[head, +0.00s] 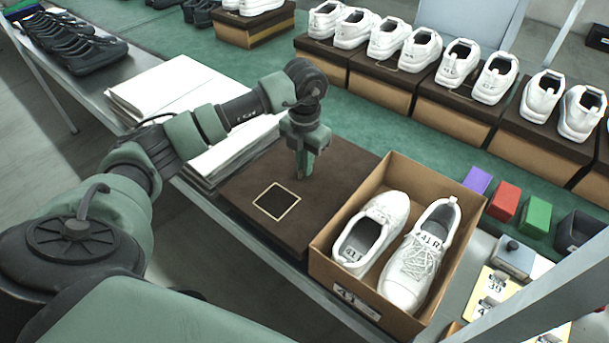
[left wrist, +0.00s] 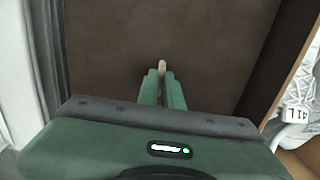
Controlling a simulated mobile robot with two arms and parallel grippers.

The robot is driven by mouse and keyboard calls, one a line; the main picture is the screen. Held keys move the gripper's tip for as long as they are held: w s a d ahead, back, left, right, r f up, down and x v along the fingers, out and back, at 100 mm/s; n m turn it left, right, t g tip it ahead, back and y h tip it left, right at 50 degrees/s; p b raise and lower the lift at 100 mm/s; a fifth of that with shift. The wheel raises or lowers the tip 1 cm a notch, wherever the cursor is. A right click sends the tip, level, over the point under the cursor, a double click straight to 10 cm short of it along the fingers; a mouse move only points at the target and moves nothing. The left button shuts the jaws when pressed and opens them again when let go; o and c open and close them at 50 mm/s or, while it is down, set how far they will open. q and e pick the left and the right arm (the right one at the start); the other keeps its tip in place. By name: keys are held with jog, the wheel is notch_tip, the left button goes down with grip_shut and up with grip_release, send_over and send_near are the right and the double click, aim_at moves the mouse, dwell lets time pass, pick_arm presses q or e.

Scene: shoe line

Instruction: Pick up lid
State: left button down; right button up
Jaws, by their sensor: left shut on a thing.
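The dark brown lid (head: 338,185), with a pale square outline on its top, lies flat on the table just left of the open shoe box. My left gripper (head: 304,174) points down at the lid's middle. It is shut on the lid. In the left wrist view the green fingertips (left wrist: 161,76) are close together at a small pale piece on the brown lid (left wrist: 215,50); the fingers partly hide it. The brown shoe box (head: 462,222) holds two white shoes (head: 420,265), upright side by side. My right gripper is in neither view.
White paper stacks (head: 165,88) lie left of the lid. Purple, red (head: 504,200) and green blocks and a dark bin (head: 578,230) stand right of the box. Behind runs a green surface (head: 225,65) with white shoes on several boxes (head: 450,115). Dark shoes (head: 75,45) are at far left.

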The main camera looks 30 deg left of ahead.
pick_arm(q)
notch_tip(320, 180, up, 15)
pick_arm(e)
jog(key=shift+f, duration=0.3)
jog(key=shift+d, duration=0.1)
